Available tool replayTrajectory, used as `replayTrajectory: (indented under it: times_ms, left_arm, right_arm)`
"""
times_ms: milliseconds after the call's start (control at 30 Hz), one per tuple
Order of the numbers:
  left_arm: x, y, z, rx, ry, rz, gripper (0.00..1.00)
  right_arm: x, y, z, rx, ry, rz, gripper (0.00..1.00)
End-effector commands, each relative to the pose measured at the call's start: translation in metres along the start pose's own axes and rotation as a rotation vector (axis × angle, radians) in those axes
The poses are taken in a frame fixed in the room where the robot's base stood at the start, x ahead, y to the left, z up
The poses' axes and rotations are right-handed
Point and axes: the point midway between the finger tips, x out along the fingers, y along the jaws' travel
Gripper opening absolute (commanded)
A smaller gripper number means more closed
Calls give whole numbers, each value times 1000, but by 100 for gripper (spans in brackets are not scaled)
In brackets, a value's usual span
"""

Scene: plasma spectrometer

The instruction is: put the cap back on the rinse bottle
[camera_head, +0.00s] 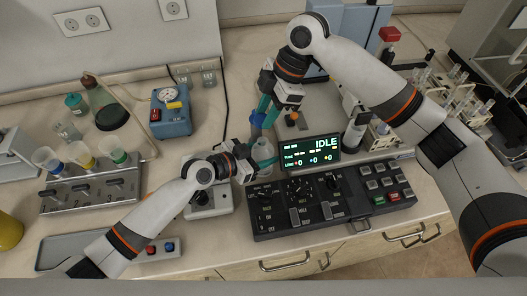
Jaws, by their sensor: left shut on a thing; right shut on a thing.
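The rinse bottle (264,153) is a pale, translucent bottle standing upright behind the control panel's left end. My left gripper (249,168) is shut on it from the left, low on its body.
A black control panel (330,203) and a lit screen (311,151) stand right of the bottle. A blue gauge box (171,118), a flask (106,108) and a rack with colored funnels (91,188) are left. A test-tube rack (460,95) is at right.

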Motion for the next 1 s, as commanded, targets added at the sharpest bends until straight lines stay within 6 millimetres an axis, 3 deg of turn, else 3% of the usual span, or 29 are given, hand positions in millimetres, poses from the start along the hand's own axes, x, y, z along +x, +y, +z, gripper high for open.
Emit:
replayTrajectory:
  times_ms: [367,1000]
  left_arm:
    - [0,0,0,0,0,0,9]
    - [0,0,0,0,0,0,9]
  right_arm:
    - [44,1,-20,2,5,4,12]
    - [50,1,-23,1,5,4,12]
